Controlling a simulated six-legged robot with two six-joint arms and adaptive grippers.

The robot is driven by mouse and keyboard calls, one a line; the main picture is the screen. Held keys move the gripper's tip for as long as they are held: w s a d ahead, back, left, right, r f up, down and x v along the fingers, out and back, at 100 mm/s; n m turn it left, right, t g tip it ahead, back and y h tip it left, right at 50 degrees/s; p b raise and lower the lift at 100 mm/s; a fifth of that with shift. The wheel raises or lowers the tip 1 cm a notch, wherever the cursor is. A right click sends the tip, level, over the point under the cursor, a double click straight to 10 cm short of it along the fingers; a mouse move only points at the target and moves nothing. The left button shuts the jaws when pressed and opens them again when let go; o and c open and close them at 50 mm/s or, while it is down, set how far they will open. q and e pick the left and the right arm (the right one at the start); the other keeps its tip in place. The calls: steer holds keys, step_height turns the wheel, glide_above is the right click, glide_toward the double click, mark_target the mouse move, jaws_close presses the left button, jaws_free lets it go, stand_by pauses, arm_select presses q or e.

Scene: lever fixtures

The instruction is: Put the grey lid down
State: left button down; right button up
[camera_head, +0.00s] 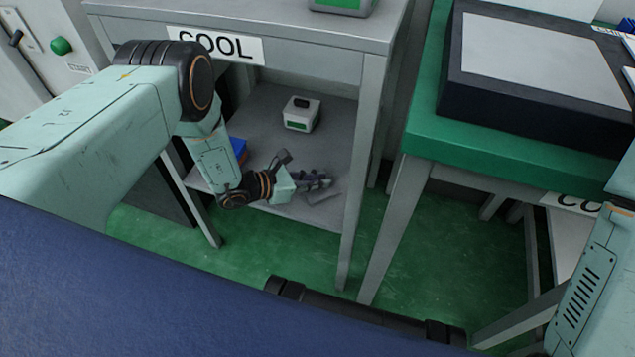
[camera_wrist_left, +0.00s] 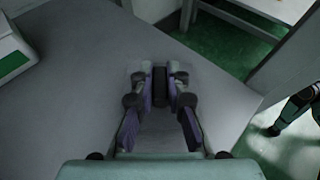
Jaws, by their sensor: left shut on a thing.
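My left gripper (camera_head: 318,181) is inside the lower shelf of the table marked COOL, low over the front right part of the shelf board (camera_head: 262,108). In the left wrist view my left gripper (camera_wrist_left: 160,88) has its fingers closed on a dark upright handle (camera_wrist_left: 159,78). The grey lid (camera_head: 325,194) shows as a paler grey patch under the fingers, close to the shelf's front edge. It blends with the grey board, so I cannot tell whether it touches it. My right gripper is out of view.
A white and green box (camera_head: 301,115) with a dark handle stands behind the gripper on the shelf. A blue object (camera_head: 238,147) is partly hidden behind my left arm. A table leg (camera_head: 362,170) stands close on the right. A green-topped table (camera_head: 425,120) is further right.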

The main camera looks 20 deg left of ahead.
arm_select(q)
steer(key=shift+f, duration=0.1)
steer(key=c, duration=1.3)
jaws_free()
steer(key=shift+c, duration=0.2)
steer(key=p+v, duration=0.5)
steer(key=v, duration=0.6)
steer(key=shift+r, duration=0.2)
steer(key=shift+s+a+r, duration=0.1)
steer(key=shift+s+a, duration=0.2)
